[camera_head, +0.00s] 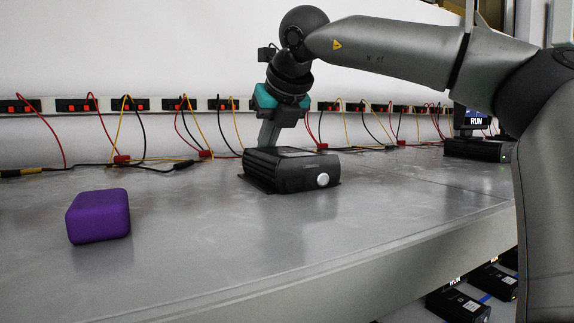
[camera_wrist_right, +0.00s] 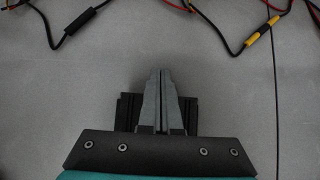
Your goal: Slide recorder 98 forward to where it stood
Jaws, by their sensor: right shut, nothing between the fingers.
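A black box recorder (camera_head: 290,170) with a silver round knob on its front stands on the grey bench. I cannot read a number on it. My right gripper (camera_head: 268,138) points down at the back edge of this recorder, its lower fingertips hidden behind the box. Its fingers are shut with nothing between them, as the right wrist view also shows (camera_wrist_right: 161,85). Whether they touch the recorder's back I cannot tell. My left gripper is not in view.
A purple block (camera_head: 98,216) sits on the bench (camera_head: 200,260) to the left. Red, yellow and black cables hang from a socket strip (camera_head: 70,105) along the wall behind. Another recorder (camera_head: 478,148) with a RUN screen stands at the right. The bench before the recorder is clear.

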